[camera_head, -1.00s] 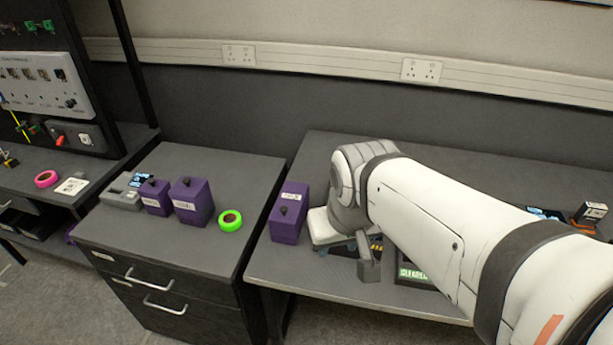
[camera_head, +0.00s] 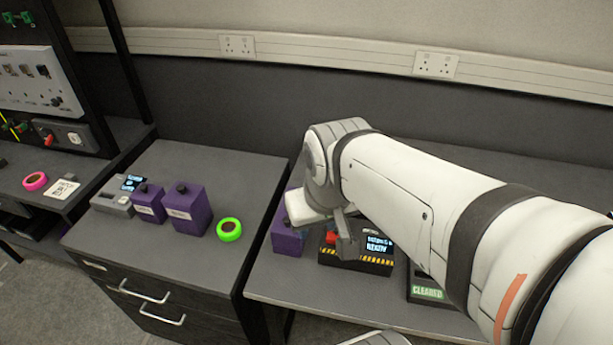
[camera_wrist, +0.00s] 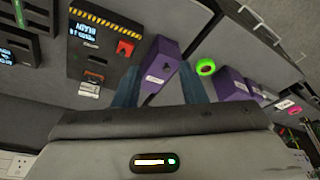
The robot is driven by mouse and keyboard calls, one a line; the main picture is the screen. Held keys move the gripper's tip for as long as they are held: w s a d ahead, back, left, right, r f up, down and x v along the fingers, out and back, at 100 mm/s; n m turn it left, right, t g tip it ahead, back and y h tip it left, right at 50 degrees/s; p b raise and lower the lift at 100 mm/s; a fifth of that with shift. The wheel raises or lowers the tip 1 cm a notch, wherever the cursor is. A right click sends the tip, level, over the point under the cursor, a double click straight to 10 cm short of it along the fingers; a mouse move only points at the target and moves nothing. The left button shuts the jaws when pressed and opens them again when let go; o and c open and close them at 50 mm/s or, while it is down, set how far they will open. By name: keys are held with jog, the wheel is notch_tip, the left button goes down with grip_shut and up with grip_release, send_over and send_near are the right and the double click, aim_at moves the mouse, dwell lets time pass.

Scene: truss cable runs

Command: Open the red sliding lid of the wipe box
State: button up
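A black box (camera_head: 356,262) with a yellow-black striped edge and a lit display reading "READY" sits on the right bench; it is the likely wipe box. A small red piece (camera_head: 331,237) shows on its top, beside my gripper; in the wrist view the red piece (camera_wrist: 125,48) is a small raised block near the striped end. Whether this is the lid I cannot tell. My gripper (camera_head: 346,240) hangs over the box in the head view and hides part of it.
A purple box (camera_head: 288,240) stands just left of the black box, partly behind my wrist. A device labelled "CLEARED" (camera_head: 427,293) lies to the right. Purple boxes (camera_head: 187,210) and a green tape roll (camera_head: 229,229) are on the left cabinet.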

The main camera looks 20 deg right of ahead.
jog(key=shift+w+a, duration=0.15)
jog(key=shift+a, duration=0.1)
jog(key=shift+w+f, duration=0.1)
jog(key=n+g, duration=0.2)
jog(key=g, duration=0.1)
send_near(337, 229)
jog(key=shift+w+a, duration=0.1)
jog(key=shift+f, duration=0.35)
notch_tip(337, 229, down, 7)
jog(key=shift+f+p, duration=0.15)
jog(key=shift+p, duration=0.3)
jog(key=shift+c, duration=0.2)
grip_shut()
